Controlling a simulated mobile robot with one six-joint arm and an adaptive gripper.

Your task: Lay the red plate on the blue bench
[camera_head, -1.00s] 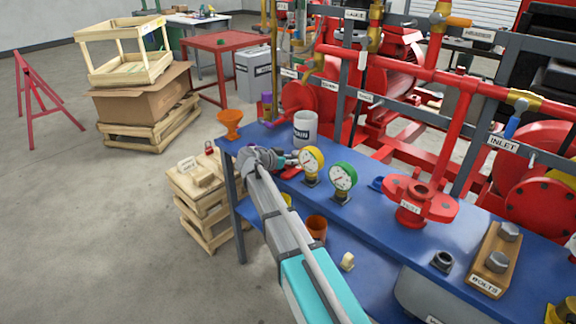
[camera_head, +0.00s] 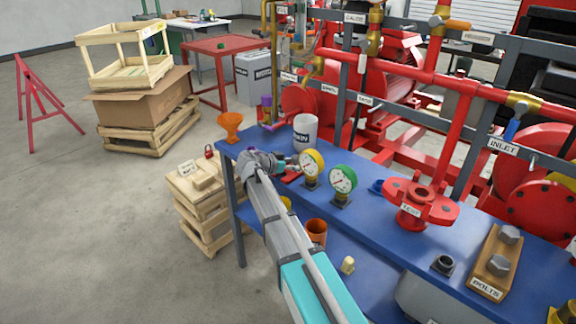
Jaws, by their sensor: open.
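The blue bench (camera_head: 350,220) runs from the centre to the lower right of the head view. A small red flat piece (camera_head: 291,177), which may be the red plate, shows on the bench top beside my gripper, left of the yellow gauge; it is mostly hidden by the gripper. My gripper (camera_head: 294,163) is low over the bench's left part, its fingers pointing right toward the yellow gauge. It is open. I cannot tell whether the red piece lies between the fingers.
On the bench stand an orange funnel (camera_head: 230,125), a white bin (camera_head: 305,131), a yellow gauge (camera_head: 311,166), a green gauge (camera_head: 343,181), a red flanged fitting (camera_head: 412,202) and a bolt rack (camera_head: 497,263). Red pipes (camera_head: 430,70) rise behind.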

